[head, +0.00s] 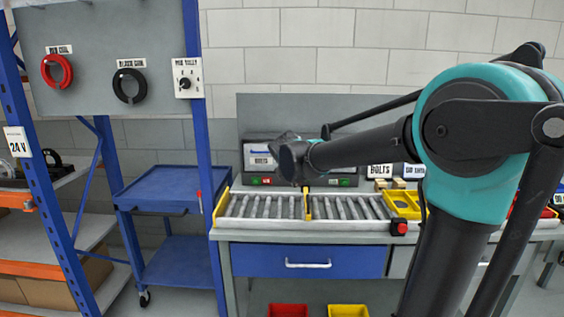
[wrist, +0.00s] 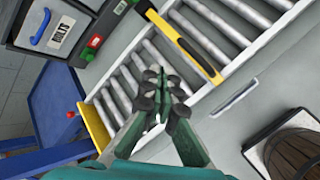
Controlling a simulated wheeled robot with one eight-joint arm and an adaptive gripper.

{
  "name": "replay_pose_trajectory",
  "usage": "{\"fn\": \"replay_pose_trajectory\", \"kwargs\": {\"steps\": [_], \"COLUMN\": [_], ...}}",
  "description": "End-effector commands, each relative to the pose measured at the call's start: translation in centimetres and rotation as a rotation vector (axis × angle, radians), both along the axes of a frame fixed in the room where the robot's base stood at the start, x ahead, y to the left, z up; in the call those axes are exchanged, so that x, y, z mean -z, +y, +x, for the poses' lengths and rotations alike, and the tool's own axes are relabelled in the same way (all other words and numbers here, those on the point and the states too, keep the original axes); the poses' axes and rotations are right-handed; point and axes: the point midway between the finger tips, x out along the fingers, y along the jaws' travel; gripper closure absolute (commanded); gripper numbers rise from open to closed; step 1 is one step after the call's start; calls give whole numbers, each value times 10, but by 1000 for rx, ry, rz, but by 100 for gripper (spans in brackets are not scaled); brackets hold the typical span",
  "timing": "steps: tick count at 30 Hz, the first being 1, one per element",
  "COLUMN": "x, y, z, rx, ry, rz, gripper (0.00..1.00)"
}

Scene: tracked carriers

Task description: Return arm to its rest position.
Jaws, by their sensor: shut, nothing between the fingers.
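My arm, teal and dark grey, reaches in from the right of the head view and stretches left over the roller workbench. In the head view its far end is small and dark, and the fingers cannot be made out clearly. In the wrist view my gripper (wrist: 160,95) shows dark fingertips brought together on green fingers, with nothing held. It is over the grey roller conveyor (wrist: 122,85), which also shows in the head view (head: 262,207). How high the fingers are above the rollers I cannot tell.
A yellow stop bar (head: 307,204) crosses the conveyor, and a yellow tray (head: 403,203) sits at its right end. Behind stand grey bins, one labelled BOLTS (wrist: 50,32). A blue trolley (head: 165,200) and blue rack post (head: 205,150) stand to the left.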

Motion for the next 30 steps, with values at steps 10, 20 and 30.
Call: {"fn": "replay_pose_trajectory", "kwargs": {"steps": [10, 20, 30], "x": [128, 210, 220], "y": [-122, -148, -148], "z": [-156, -281, -298], "rx": [919, 1620, 1728], "ry": [75, 94, 97], "rz": [702, 1137, 1196], "gripper": [100, 100, 100]}}
